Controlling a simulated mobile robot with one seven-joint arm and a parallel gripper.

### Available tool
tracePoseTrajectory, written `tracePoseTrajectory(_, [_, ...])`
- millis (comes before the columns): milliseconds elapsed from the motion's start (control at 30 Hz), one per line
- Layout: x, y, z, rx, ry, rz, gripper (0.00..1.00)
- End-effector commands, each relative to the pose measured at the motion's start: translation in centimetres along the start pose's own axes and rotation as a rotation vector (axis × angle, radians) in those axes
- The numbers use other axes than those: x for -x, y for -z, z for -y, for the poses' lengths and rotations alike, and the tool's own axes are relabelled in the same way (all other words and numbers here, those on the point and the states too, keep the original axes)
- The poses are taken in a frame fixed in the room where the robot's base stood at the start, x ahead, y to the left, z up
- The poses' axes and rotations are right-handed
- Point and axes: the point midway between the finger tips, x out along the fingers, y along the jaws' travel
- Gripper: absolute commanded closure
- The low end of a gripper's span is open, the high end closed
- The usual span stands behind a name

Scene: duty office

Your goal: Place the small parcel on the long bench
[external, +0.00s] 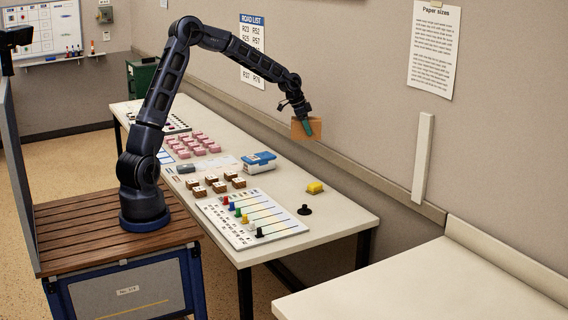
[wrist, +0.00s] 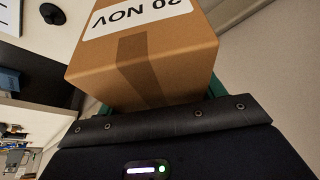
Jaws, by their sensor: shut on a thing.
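The small parcel (external: 298,131) is a brown cardboard box, held in the air above the far right part of the long bench (external: 345,218), near the wall. My gripper (external: 308,126) is shut on it, with a teal finger across its side. In the wrist view the parcel (wrist: 145,65) fills the upper middle, with a brown tape strip and a white label with upside-down print, seemingly a date ending in NOV. Teal finger parts show beside and below it; the fingertips are hidden behind the box. The long bench has a pale top and dark legs.
Another pale, empty worktop (external: 430,285) stands at front right.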

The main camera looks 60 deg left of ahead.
Motion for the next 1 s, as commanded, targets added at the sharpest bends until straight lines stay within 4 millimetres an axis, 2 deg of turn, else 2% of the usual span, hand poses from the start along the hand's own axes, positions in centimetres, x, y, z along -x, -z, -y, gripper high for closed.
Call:
tracePoseTrajectory(33, [-0.4,1.3,-1.7,-0.024,-0.009,-0.001,0.64])
tracePoseTrajectory(100, [-0.8,2.9,-3.7,-0.050,-0.020,-0.001,0.64])
tracePoseTrajectory(400, [-2.5,8.8,-12.0,-0.144,-0.059,-0.001,0.64])
tracePoseTrajectory(667, [-3.6,13.2,-19.8,-0.222,-0.092,-0.002,0.64])
tracePoseTrajectory(1000, [-4.5,17.7,-31.1,-0.329,-0.136,-0.001,0.64])
